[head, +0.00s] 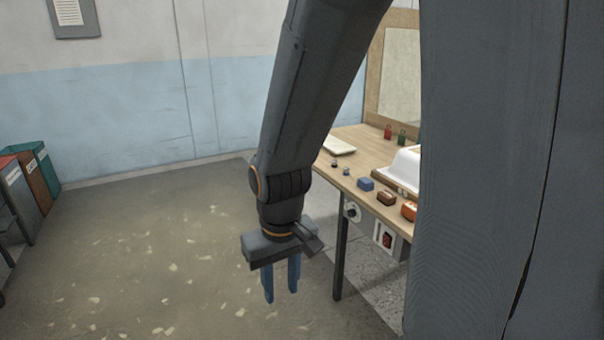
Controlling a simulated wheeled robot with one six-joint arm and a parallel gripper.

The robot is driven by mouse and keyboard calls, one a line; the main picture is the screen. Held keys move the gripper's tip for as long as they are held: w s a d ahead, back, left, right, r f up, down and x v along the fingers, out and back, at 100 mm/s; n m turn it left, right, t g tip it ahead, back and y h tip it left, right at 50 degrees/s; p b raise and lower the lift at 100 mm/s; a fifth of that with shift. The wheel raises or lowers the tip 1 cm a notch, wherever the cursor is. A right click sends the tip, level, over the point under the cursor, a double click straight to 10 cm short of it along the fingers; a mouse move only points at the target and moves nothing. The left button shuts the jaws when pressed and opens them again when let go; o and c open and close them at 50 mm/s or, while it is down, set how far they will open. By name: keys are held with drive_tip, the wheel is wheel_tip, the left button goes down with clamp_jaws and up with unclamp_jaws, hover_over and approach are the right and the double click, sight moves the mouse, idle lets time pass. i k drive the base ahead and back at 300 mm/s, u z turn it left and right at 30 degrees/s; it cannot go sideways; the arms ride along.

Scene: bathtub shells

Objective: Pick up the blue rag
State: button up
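My gripper (281,294) hangs pointing down over the floor, left of the table and lower in the picture than the blue item. Its two blue fingers are apart with nothing between them. It is clear of the blue item and touches nothing.
The wooden table (350,133) also holds a brown block (386,198), an orange item (409,211), a white shell (404,168) and a pale tray (338,145). My own column hides its right part. Bins (35,170) stand far left; the middle floor is clear.

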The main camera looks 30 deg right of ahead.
sight(365, 184)
drive_tip(key=u, duration=0.05)
drive_tip(key=i, duration=1.4)
drive_tip(key=z, duration=1.15)
drive_tip(key=i, duration=0.95)
drive_tip(key=z, duration=0.8)
